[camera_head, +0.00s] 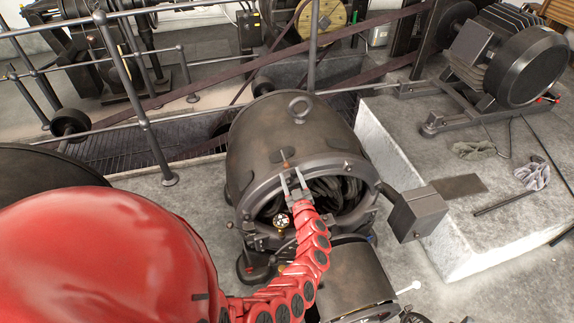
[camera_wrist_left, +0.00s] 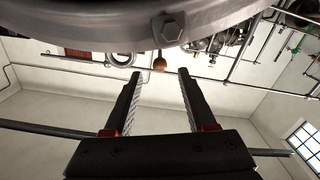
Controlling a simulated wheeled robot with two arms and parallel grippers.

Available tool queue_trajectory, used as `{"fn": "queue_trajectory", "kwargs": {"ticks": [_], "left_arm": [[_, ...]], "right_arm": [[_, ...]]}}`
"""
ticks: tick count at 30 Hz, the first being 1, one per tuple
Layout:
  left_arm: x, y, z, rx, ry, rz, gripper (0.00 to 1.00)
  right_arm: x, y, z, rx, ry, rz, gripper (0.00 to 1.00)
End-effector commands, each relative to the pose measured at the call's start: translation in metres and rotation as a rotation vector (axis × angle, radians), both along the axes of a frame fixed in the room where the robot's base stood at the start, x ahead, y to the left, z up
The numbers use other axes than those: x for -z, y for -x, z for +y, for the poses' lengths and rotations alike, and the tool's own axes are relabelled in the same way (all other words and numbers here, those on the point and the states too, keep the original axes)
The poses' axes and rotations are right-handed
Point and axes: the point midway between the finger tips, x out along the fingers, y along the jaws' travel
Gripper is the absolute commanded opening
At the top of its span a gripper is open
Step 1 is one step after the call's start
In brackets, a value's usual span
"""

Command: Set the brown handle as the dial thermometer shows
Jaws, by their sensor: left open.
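The brown handle (camera_head: 284,155) is a small knob standing at the top front rim of the dark dynamo (camera_head: 262,137). In the left wrist view the brown handle (camera_wrist_left: 159,62) hangs below a grey metal rim, just beyond the fingertips and between their lines. My left gripper (camera_head: 292,178) is open and empty, just in front of the handle and apart from it. It also shows in the left wrist view (camera_wrist_left: 158,76). A small round dial (camera_head: 282,220), likely the thermometer, sits at the left of the dynamo's open front, and its reading is too small to tell. My right gripper is out of view.
A grey box (camera_head: 416,213) juts out right of the dynamo. A pale concrete block (camera_head: 470,235) with rags and rods lies further right. Metal railings (camera_head: 145,120) and belts run behind. A motor (camera_head: 505,55) stands at the back right.

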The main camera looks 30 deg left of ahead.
Motion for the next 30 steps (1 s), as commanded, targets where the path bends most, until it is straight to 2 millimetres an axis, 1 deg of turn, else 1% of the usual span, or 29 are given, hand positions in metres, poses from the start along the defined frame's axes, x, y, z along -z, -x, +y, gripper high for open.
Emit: {"fn": "queue_trajectory", "kwargs": {"ticks": [1,6,12,16,25,29,30], "left_arm": [[0.001,-0.007,0.006,0.003,-0.001,0.001,0.56],[0.001,-0.023,0.026,0.003,0.000,0.002,0.56],[0.001,-0.035,0.039,0.003,0.000,0.000,0.56],[0.001,-0.037,0.043,0.001,0.001,0.000,0.56],[0.001,-0.038,0.044,0.001,0.001,0.001,0.56],[0.001,-0.038,0.044,0.001,0.001,0.001,0.33],[0.001,-0.038,0.044,0.001,0.001,0.001,0.26]], "right_arm": [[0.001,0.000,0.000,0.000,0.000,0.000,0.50],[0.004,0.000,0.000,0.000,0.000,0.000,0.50],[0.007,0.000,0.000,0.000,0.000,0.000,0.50],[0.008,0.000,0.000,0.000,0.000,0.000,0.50],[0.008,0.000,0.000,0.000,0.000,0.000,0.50],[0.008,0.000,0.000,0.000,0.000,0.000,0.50],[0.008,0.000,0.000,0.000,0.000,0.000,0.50]]}}
